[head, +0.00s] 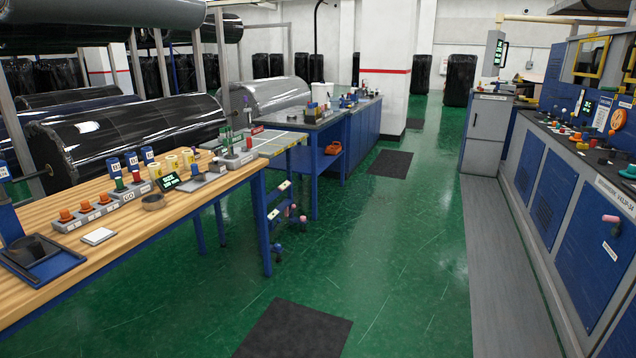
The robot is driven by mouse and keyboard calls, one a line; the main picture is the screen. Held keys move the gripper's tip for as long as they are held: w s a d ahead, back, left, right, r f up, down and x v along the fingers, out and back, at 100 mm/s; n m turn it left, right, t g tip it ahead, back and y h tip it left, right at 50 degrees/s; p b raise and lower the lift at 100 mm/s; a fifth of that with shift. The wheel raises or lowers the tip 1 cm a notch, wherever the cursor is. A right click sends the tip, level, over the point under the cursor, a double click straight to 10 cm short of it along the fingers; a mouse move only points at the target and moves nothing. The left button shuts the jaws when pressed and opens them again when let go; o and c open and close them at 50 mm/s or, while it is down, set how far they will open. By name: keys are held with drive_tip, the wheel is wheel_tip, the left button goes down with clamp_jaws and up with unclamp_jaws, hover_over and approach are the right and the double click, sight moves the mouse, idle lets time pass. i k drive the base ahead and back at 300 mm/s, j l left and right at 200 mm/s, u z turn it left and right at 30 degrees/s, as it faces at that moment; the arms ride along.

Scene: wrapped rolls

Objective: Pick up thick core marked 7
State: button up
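Several short cream-yellow cylinders stand in a row on the wooden workbench (150,235) at the left, and they look like cores. The nearest cream core (155,169) stands left of a middle cream core (171,164) and a right cream core (187,158). Their markings are too small to read, so I cannot tell which one carries a 7. My gripper is not in view.
Around the cores stand blue labelled cylinders (131,160), a small green-lit display (169,182), a grey strip with orange knobs (86,206) and a dark ring (153,202). A blue tray (40,265) lies nearer. Green floor (390,240) is open between bench and blue cabinets (570,235).

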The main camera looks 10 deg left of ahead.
sight(188, 159)
drive_tip(key=i, duration=0.9)
drive_tip(key=i+l+u, duration=0.15)
drive_tip(key=i, duration=0.75)
drive_tip(key=i+l+u, duration=0.1)
drive_tip(key=i+u, duration=0.3)
drive_tip(key=i+l+u, duration=0.15)
drive_tip(key=i+u, duration=0.2)
drive_tip(key=i+l+u, duration=0.55)
drive_tip(key=u, duration=0.2)
drive_tip(key=i+l+u, duration=0.2)
drive_tip(key=l, duration=0.15)
drive_tip(key=i+l+u, duration=0.15)
drive_tip(key=l, duration=0.25)
